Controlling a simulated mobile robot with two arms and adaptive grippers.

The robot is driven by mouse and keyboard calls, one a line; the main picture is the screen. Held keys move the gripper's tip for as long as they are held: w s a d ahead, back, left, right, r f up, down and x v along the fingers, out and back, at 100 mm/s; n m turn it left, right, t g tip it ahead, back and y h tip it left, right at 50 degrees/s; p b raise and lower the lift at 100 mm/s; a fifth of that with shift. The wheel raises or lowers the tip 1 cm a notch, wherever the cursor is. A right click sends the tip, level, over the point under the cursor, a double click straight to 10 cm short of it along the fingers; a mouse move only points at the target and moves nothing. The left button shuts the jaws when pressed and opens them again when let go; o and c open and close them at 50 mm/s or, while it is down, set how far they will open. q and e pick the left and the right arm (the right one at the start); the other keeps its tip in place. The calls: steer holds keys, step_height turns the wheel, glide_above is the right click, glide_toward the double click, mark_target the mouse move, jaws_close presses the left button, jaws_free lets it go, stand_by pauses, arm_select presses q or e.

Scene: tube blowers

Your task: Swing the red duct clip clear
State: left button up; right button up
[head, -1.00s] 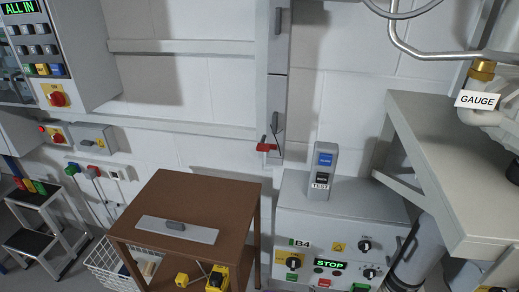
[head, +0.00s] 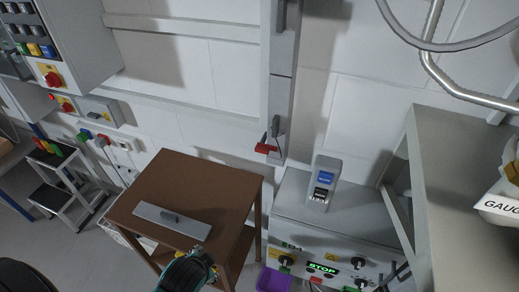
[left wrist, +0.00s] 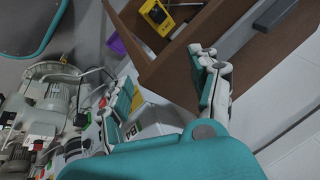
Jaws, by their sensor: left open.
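The red duct clip (head: 266,149) sits low on the grey vertical duct (head: 283,100) on the wall, at its left side in the head view. A small grey handle stands just above it. My left gripper (head: 203,264) shows at the bottom of the head view, in front of the brown table and well below the clip, not touching it. In the left wrist view my left gripper (left wrist: 163,72) has its two fingers spread with nothing between them. The clip does not show in the left wrist view. My right gripper is in neither view.
A brown table (head: 180,180) with a grey handled plate (head: 172,220) stands left of the duct. The grey control cabinet (head: 300,230) with a test box (head: 324,183) is right of it. A grey bench (head: 455,160) juts in at right. A purple bin (head: 273,280) is low.

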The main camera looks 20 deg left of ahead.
arm_select(q)
steer(key=w+r+m+t, duration=0.1)
steer(key=w+a+r+m+y, duration=0.1)
steer(key=m, duration=0.1)
steer(key=w+a+r+m+t, duration=0.1)
steer(key=w+m, duration=0.1)
steer(key=shift+w+a+t+y, duration=0.1)
steer(key=shift+a+t+y, duration=0.05)
steer(key=shift+t+y, duration=0.2)
steer(key=w+r+m+t+y, duration=0.1)
steer(key=w+r+m+t, duration=0.35)
steer(key=m, duration=0.25)
steer(key=m+t+h+p, duration=0.1)
steer(key=m+t+h, duration=0.45)
steer(key=m, duration=1.35)
glide_toward(261, 152)
steer(key=w+p, duration=0.1)
steer(key=w, duration=0.2)
steer(key=w+p, duration=0.1)
steer(key=w, duration=0.2)
steer(key=w+p, duration=0.2)
steer(key=w, duration=0.1)
steer(key=shift+d, duration=0.3)
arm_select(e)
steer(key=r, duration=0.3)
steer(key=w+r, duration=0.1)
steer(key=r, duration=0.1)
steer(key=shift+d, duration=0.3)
arm_select(q)
steer(key=shift+c, duration=0.2)
